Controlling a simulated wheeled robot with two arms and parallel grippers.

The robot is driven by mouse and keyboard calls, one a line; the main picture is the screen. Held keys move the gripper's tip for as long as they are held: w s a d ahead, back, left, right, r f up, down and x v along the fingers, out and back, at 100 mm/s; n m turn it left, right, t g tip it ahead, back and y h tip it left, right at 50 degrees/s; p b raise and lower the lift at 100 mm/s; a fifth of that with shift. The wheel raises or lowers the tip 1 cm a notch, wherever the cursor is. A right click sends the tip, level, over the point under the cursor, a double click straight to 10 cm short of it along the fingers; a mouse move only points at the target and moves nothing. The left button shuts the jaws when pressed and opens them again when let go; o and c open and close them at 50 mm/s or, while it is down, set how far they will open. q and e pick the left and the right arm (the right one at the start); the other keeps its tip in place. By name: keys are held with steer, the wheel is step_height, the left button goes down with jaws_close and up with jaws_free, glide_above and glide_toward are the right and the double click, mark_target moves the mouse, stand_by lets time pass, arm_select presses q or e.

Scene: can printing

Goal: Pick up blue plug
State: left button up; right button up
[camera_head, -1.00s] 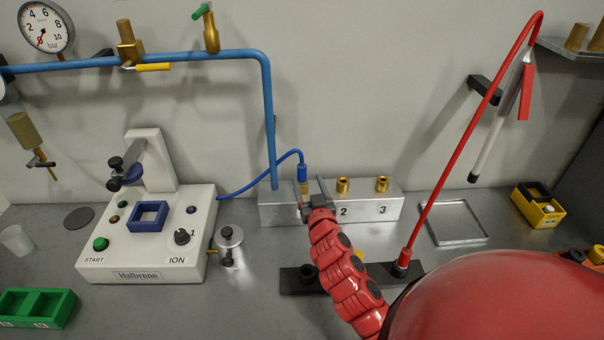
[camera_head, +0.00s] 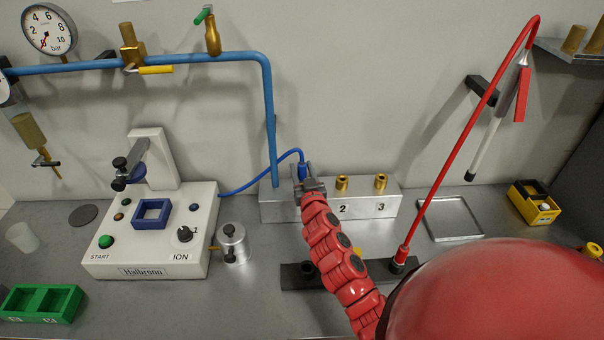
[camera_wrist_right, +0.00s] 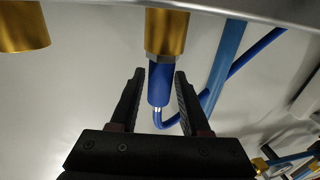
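The blue plug (camera_head: 303,173) sits on the first brass fitting of the metal block, at the block's left end, with its blue hose running left. In the right wrist view the blue plug (camera_wrist_right: 159,84) meets the brass fitting (camera_wrist_right: 167,32). My right gripper (camera_head: 309,181) is at the plug. In the right wrist view the fingers of my right gripper (camera_wrist_right: 159,78) stand on either side of the plug, with a visible gap on both sides. The gripper is open. In the head view it partly hides the plug's fitting. My left gripper is not in view.
The metal block (camera_head: 364,205) carries further brass fittings at 2 and 3. A blue pipe (camera_head: 270,120) comes down close left of the plug. The white ION machine (camera_head: 150,240) stands left. A red hose (camera_head: 440,180) arches at right, by an empty tray (camera_head: 449,221).

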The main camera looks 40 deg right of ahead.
mark_target(302, 164)
jaws_close()
steer(key=shift+r, duration=0.1)
steer(key=shift+r, duration=0.25)
step_height(302, 164, up, 3)
steer(key=shift+a+b, duration=0.1)
steer(key=shift+b, duration=0.7)
steer(key=s+a+r+p, duration=0.2)
steer(key=s+a+p, duration=0.2)
steer(key=s+a, duration=0.75)
steer(key=shift+s+d+r+p, duration=0.1)
steer(key=shift+d+r+p, duration=0.05)
steer(key=shift+r+p, duration=0.6)
steer(key=shift+s+d+r+p, duration=0.1)
steer(key=shift+d+r+p, duration=0.1)
steer(key=shift+r+p, duration=0.55)
steer(key=shift+d+r+p, duration=0.15)
steer(key=shift+r+p, duration=0.55)
steer(key=shift+p, duration=0.05)
